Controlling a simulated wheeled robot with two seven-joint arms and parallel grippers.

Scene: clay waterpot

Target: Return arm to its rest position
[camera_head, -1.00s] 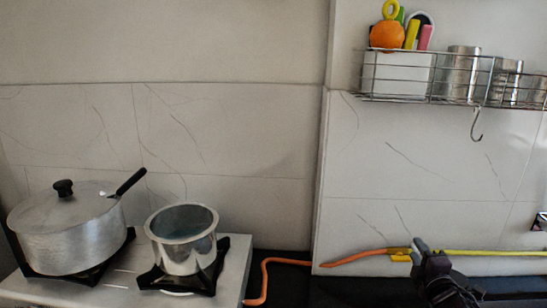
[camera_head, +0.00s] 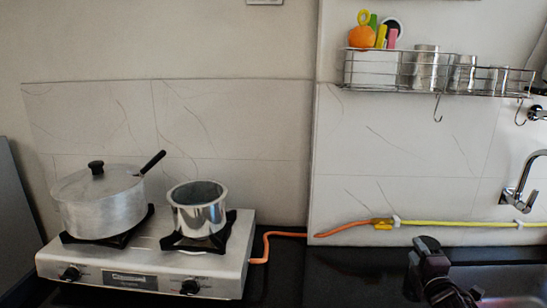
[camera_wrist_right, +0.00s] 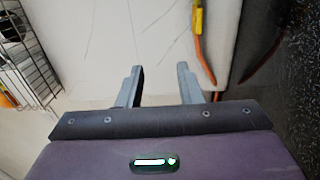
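My right gripper (camera_head: 428,246) is at the lower right of the head view, in front of the dark counter and pointing up toward the tiled wall. In the right wrist view its two fingers (camera_wrist_right: 160,72) stand apart with nothing between them, so it is open and empty. My left gripper is in neither view.
A steel stove (camera_head: 150,270) stands at the left with a lidded pot (camera_head: 100,205) and a small open pot (camera_head: 197,212) on it. A wire rack (camera_head: 440,80) hangs on the wall. An orange hose (camera_head: 345,230) runs along the wall. A tap (camera_head: 520,185) is at right.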

